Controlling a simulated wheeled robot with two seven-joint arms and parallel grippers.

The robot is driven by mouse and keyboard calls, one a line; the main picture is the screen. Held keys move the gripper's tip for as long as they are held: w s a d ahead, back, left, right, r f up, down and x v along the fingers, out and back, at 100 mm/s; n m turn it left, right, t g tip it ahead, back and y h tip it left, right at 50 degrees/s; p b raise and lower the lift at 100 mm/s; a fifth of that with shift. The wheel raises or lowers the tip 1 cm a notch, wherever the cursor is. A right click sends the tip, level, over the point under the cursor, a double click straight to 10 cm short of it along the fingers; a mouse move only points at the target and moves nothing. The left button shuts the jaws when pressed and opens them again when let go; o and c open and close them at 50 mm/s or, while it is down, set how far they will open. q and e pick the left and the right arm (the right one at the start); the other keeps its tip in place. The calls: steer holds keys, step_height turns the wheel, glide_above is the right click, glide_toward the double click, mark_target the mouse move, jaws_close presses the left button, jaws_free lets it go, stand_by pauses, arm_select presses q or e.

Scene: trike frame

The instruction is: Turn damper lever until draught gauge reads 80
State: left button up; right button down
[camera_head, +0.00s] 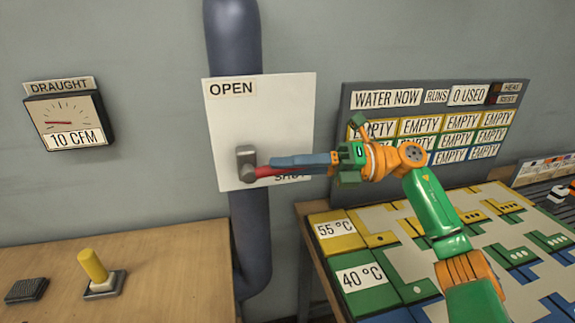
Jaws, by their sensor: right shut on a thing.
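The damper lever (264,171) has a dark grey hub and a red handle. It sits on a white plate (225,125) marked OPEN at the top and SHUT, partly hidden, at the bottom right. The handle points right, close to the SHUT label. The draught gauge (92,112) hangs on the wall at the left and reads 10 CFM, its red needle pointing left. My right gripper (285,165) reaches in from the right and is shut on the lever's handle, hiding part of it. My left gripper is not in view.
A dark blue pipe (251,240) runs behind the plate. A wooden table (180,260) at the left holds a yellow peg (93,266) and a dark block (26,291). A board (410,300) with coloured pieces lies below my right arm. A panel with EMPTY labels (420,125) stands behind it.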

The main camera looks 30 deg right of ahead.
steer(key=shift+r, duration=0.1)
stand_by(0.6)
steer(key=shift+r+p, duration=0.15)
steer(key=shift+p, duration=0.3)
steer(key=r+h+p, duration=0.1)
steer(key=p, duration=0.2)
steer(key=r+g+h+p, duration=0.1)
steer(key=p, duration=0.2)
steer(key=r+h+p, duration=0.1)
steer(key=p, duration=0.3)
steer(key=shift+a+r+n+g+h, duration=0.15)
steer(key=shift+a+n+g+h, duration=0.15)
steer(key=shift+a+h, duration=0.1)
steer(key=h+p, duration=0.1)
steer(key=p, duration=0.1)
steer(key=h+p, duration=0.1)
steer(key=p, duration=0.2)
steer(key=a+r+g+h+p, duration=0.1)
steer(key=h+p, duration=0.1)
steer(key=p, duration=0.1)
steer(key=shift+w+a, duration=0.1)
steer(key=shift+w, duration=0.15)
steer(key=shift+w+a+h+p, duration=0.1)
steer(key=shift+a+h+p, duration=0.15)
steer(key=shift+h+p, duration=0.6)
steer(key=shift+f+y, duration=0.1)
steer(key=shift+y, duration=0.15)
steer(key=c, duration=0.8)
jaws_free()
steer(key=shift+o, duration=0.2)
